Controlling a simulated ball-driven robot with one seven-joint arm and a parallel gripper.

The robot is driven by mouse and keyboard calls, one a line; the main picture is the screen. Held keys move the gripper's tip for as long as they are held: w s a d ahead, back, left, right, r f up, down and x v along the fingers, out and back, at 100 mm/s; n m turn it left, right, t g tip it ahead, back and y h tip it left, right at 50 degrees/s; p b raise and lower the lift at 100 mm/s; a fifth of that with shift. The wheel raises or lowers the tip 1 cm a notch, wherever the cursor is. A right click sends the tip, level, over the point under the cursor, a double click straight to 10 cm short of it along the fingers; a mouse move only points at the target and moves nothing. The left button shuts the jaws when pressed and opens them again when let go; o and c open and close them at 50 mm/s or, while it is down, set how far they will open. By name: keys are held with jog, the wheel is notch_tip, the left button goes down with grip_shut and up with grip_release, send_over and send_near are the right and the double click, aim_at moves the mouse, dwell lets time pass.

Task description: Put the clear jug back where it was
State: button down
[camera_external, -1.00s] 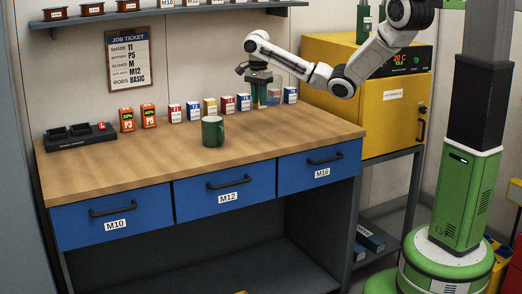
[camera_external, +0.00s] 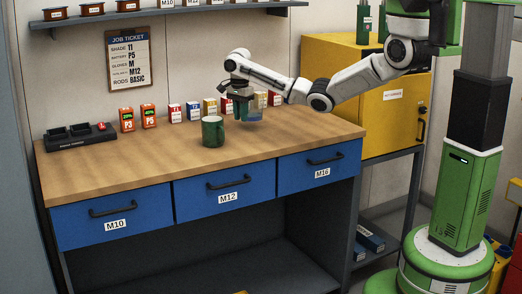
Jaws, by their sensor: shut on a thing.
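The clear jug (camera_external: 256,112) is see-through and faintly bluish, above or on the wooden bench top (camera_external: 130,160), right of centre. My gripper (camera_external: 243,108) points down at the jug's left side and is shut on it. The exact grip point, likely at the handle side, is too small to make out. I cannot tell whether the jug's base touches the bench.
Small labelled boxes (camera_external: 175,113) stand in a row along the back, some behind my gripper. Orange battery packs (camera_external: 127,119) and a black charger (camera_external: 82,136) stand at left. A yellow oven (camera_external: 395,105) is at right. The bench front is clear.

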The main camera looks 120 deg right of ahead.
jog(key=shift+f, duration=1.4)
jog(key=c, duration=1)
grip_release()
jog(key=shift+f, duration=0.15)
jog(key=shift+o, duration=0.2)
notch_tip(320, 180, up, 11)
jog(key=p, duration=0.4)
jog(key=shift+a+f, duration=0.1)
jog(key=shift+w+r+p, duration=0.15)
jog(key=shift+r+p, duration=0.65)
jog(key=shift+p, duration=0.15)
